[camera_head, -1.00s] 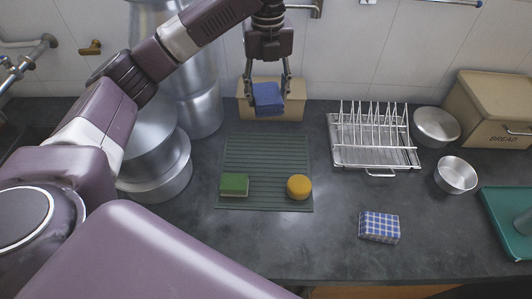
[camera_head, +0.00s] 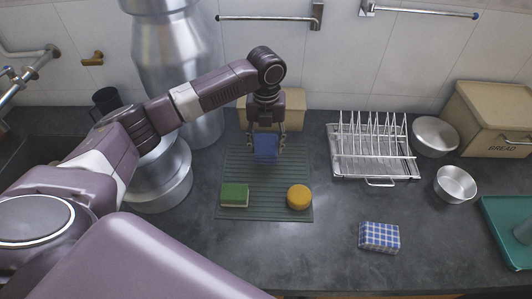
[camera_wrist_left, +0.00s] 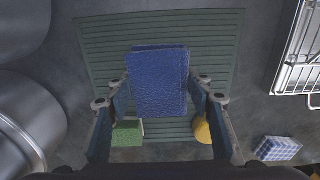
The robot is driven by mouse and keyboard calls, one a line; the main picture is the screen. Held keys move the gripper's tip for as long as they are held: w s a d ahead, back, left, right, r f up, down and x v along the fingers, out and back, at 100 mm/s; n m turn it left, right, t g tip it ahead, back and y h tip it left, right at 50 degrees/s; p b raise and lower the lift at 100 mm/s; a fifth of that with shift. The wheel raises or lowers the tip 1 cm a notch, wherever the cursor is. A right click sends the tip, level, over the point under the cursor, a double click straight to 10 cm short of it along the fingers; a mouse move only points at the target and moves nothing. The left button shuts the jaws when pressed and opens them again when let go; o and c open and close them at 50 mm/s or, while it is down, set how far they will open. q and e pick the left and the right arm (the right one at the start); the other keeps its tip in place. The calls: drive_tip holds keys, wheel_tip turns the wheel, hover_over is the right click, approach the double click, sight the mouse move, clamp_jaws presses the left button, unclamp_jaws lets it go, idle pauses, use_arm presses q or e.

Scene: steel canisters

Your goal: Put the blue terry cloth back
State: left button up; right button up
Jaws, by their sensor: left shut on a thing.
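The blue terry cloth (camera_head: 265,149) is a folded plain blue block. My left gripper (camera_head: 265,143) is shut on it, with one finger on each side, over the back part of the green ribbed mat (camera_head: 230,208). In the left wrist view the cloth (camera_wrist_left: 159,80) sits between the fingers of the left gripper (camera_wrist_left: 160,97), with the mat (camera_wrist_left: 105,40) beneath. I cannot tell whether the cloth touches the mat. My right gripper is not in view.
A green sponge (camera_head: 234,195) and a round yellow sponge (camera_head: 299,197) lie on the mat's front part. A steel rack (camera_head: 375,160) stands to the right; a blue checked cloth (camera_head: 379,236) lies at front right. Steel canisters (camera_head: 158,180) stand left. A tan box (camera_head: 295,105) is behind.

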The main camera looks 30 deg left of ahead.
sight(266, 144)
use_arm(q)
drive_tip(key=shift+f, duration=2.4)
drive_tip(key=shift+f, duration=0.1)
drive_tip(key=o, duration=1)
wheel_tip(266, 144, up, 11)
drive_tip(key=shift+b, duration=0.35)
drive_tip(key=shift+r, duration=0.65)
